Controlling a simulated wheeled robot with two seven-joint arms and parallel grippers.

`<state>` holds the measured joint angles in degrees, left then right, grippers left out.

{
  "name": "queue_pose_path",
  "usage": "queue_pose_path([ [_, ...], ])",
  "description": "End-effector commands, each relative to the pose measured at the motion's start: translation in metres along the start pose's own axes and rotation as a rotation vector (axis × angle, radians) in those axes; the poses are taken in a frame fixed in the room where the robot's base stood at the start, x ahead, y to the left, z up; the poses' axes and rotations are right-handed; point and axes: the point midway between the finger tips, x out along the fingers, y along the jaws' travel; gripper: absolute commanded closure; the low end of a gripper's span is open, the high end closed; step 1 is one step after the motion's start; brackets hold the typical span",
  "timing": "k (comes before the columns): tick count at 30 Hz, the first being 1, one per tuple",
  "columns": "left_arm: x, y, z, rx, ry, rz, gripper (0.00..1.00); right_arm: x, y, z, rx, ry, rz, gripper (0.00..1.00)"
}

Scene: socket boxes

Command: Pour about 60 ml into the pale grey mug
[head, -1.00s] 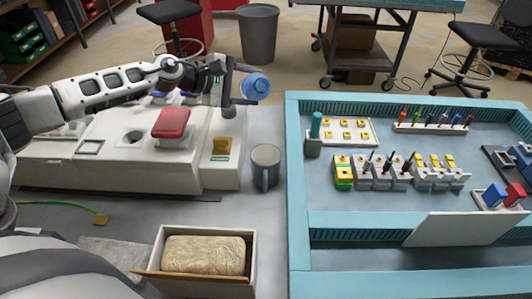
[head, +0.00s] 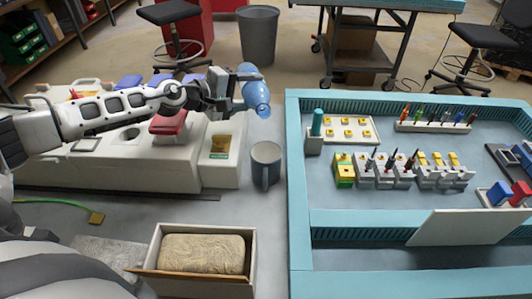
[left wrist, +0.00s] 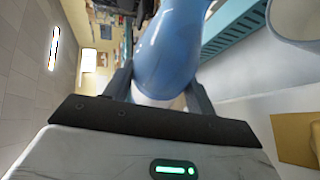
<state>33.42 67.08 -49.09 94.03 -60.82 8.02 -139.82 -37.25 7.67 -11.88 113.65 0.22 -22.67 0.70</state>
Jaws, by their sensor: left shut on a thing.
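My left gripper (head: 238,88) is shut on a blue bottle (head: 257,93), and the hold also shows in the left wrist view, where the blue bottle (left wrist: 172,45) fills the middle between the fingers. The bottle is tilted, its lower end toward the front and right. The pale grey mug (head: 266,168) stands upright on the grey surface below the bottle, with its handle toward the front. Part of the mug (left wrist: 298,22) shows at the top right of the left wrist view. I cannot tell whether liquid is flowing or in the mug. My right gripper is not in view.
A white machine housing (head: 70,172) with a red part (head: 170,122) stands left of the mug. A teal-edged tray (head: 296,225) with sockets and tools lies to the right. An open box (head: 152,246) holding a tan block (head: 203,254) is in front.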

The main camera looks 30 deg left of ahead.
Motion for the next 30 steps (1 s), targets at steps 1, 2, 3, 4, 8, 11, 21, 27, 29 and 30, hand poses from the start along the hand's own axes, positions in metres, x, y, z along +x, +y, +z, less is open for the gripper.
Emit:
queue_pose_path([
  [1,0.0000,0.0009,-0.0003,0.008,0.003,0.006,0.76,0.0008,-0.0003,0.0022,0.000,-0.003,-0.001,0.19],
  [2,0.0000,0.0011,-0.0003,0.010,0.004,0.007,0.76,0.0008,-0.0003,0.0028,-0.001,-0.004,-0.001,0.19],
  [3,0.0000,0.0011,-0.0002,0.014,0.005,0.009,0.76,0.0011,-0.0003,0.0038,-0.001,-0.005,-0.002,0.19],
  [4,0.0000,0.0012,-0.0001,0.017,0.006,0.011,0.76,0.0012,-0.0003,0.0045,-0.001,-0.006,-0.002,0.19],
  [8,-0.0001,0.0010,0.0002,0.031,0.010,0.017,0.76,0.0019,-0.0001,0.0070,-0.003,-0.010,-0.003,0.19],
  [11,-0.0001,0.0009,0.0002,0.042,0.013,0.021,0.76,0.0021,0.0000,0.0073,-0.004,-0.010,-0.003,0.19],
  [21,-0.0004,0.0009,0.0003,0.078,0.024,0.036,0.76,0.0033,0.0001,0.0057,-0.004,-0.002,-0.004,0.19],
  [27,-0.0005,0.0009,0.0008,0.099,0.029,0.044,0.76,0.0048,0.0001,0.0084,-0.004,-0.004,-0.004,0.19],
  [29,-0.0011,0.0027,0.0010,0.106,0.031,0.047,0.76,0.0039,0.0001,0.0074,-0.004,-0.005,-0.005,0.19],
  [30,-0.0012,0.0032,0.0011,0.110,0.032,0.048,0.76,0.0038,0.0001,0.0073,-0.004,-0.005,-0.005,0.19],
])
